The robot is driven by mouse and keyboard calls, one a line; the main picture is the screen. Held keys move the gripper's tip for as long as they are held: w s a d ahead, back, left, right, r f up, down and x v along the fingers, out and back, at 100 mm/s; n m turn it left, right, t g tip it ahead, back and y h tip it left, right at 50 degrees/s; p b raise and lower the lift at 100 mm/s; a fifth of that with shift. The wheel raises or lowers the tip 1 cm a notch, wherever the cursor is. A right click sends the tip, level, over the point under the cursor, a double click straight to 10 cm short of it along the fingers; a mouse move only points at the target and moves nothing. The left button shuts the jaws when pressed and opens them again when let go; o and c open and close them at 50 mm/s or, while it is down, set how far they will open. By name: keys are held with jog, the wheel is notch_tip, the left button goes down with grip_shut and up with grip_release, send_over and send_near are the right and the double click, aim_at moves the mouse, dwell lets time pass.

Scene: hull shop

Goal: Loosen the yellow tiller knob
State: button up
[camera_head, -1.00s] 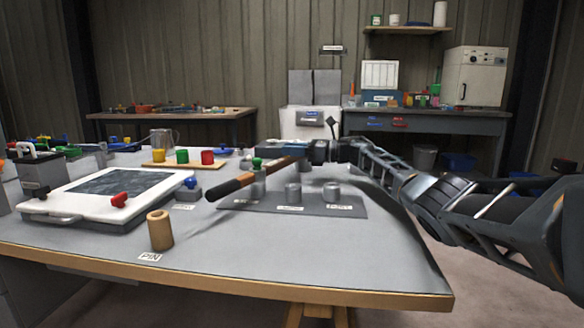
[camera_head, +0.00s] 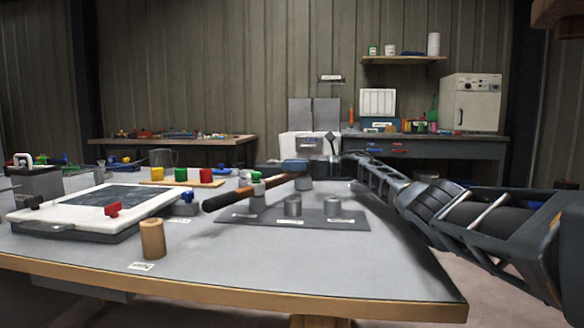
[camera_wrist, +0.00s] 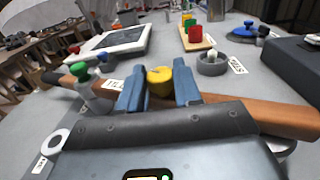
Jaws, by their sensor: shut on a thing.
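The yellow tiller knob (camera_wrist: 160,80) sits between the two blue fingers of my gripper (camera_wrist: 160,88) in the wrist view, and they are shut on it. The tiller is a brown wooden bar (camera_wrist: 270,116) with a dark handle end; it runs under the knob. In the head view the tiller (camera_head: 268,184) slants from its dark handle at left up to my gripper (camera_head: 296,168) at right. The knob is hidden there behind the fingers. Part of the bar is hidden in the wrist view by my gripper's own body.
A green-knobbed post (camera_head: 257,178) stands close to the tiller. Grey cylinders (camera_head: 293,207) stand on a dark mat (camera_head: 270,219). A white-framed hatch (camera_head: 58,221) and a wooden pin (camera_head: 152,240) are at left. The front right tabletop (camera_head: 390,275) is clear.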

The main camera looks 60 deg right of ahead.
jog(key=o, duration=1)
jog(key=shift+o, duration=0.2)
jog(key=p+v, duration=0.1)
jog(key=v, duration=0.6)
jog(key=shift+s, duration=0.3)
jog(key=shift+d, duration=0.15)
jog(key=shift+r, duration=0.15)
